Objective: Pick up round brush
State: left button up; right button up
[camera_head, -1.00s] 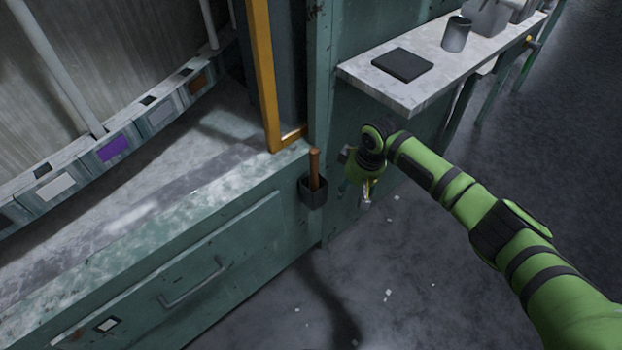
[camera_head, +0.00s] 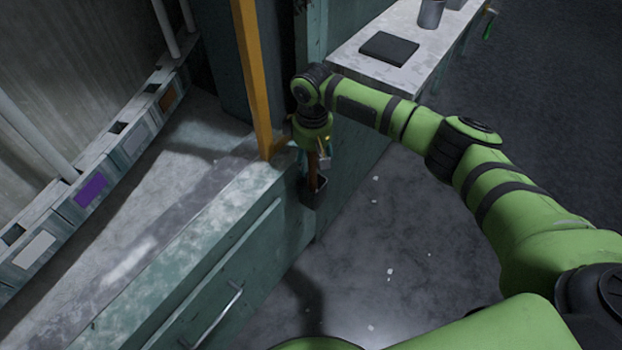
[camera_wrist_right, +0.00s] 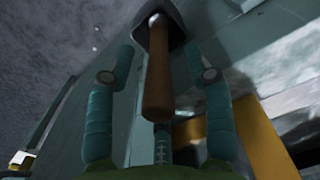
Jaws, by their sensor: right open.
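The round brush shows as a brown wooden handle (camera_head: 313,172) standing up out of a dark holder (camera_head: 313,193) on the corner of the teal bench. Its lower part is hidden inside the holder. In the right wrist view the handle (camera_wrist_right: 158,85) runs between the teal fingers, with the holder (camera_wrist_right: 160,25) beyond it. My right gripper (camera_head: 316,162) is at the handle from above, its fingers apart on either side. In the wrist view the right gripper (camera_wrist_right: 160,65) is open, with visible gaps between handle and fingers. My left gripper is not in view.
A yellow upright frame (camera_head: 252,80) stands just left of the gripper. The teal bench with a drawer handle (camera_head: 222,312) fills the lower left. A pale side shelf (camera_head: 400,70) carries a dark flat pad (camera_head: 389,48) and a metal cup (camera_head: 431,13). The floor right of the bench is mostly clear.

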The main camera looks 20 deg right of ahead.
aim_at(313, 168)
notch_tip(313, 168, down, 4)
jog(key=shift+r, duration=0.25)
jog(key=shift+d, duration=0.1)
jog(key=shift+c, duration=0.4)
grip_shut()
jog(key=shift+r, duration=0.1)
